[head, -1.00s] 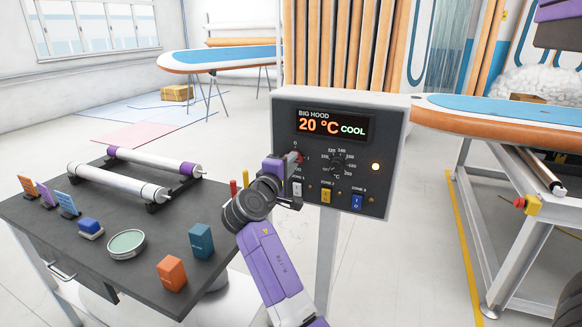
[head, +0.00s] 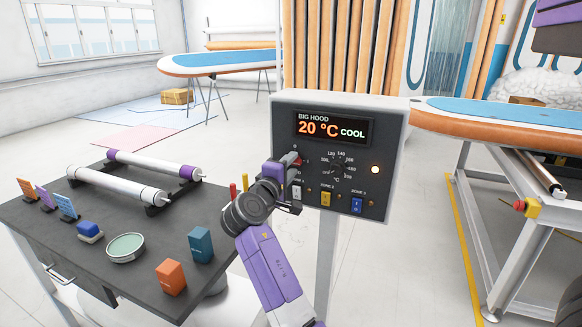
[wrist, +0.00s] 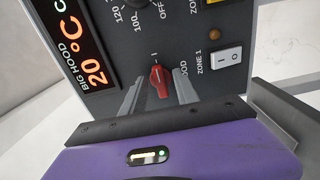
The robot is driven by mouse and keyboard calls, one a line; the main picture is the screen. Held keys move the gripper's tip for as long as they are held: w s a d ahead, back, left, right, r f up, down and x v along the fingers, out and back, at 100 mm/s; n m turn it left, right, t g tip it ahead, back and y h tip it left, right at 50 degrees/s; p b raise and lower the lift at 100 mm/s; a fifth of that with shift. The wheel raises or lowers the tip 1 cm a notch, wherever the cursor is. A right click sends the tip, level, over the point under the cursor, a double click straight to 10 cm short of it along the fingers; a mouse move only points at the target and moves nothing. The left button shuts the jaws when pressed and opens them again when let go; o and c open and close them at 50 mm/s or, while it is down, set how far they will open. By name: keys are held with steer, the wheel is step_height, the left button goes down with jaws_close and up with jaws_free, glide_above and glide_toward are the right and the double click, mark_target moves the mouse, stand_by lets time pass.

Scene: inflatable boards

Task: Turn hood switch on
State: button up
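The hood switch, a red rotary knob (wrist: 160,82), is on the dark panel (wrist: 205,22) of the grey control box. In the wrist view its narrow end appears to point to the "I" mark. In the head view the knob (head: 296,158) is partly hidden by my gripper (head: 293,172). The display (head: 334,128) reads BIG HOOD, 20 °C, COOL.
A round dial (head: 338,165) and a lit lamp (head: 375,169) are right of the knob. White (head: 297,192), yellow (head: 326,199) and blue (head: 357,205) zone switches sit below. A dark table (head: 65,242) with rollers and small items stands left. A board stand (head: 520,205) is at right.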

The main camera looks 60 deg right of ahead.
steer(key=a, duration=0.7)
steer(key=shift+s+a+b, duration=0.3)
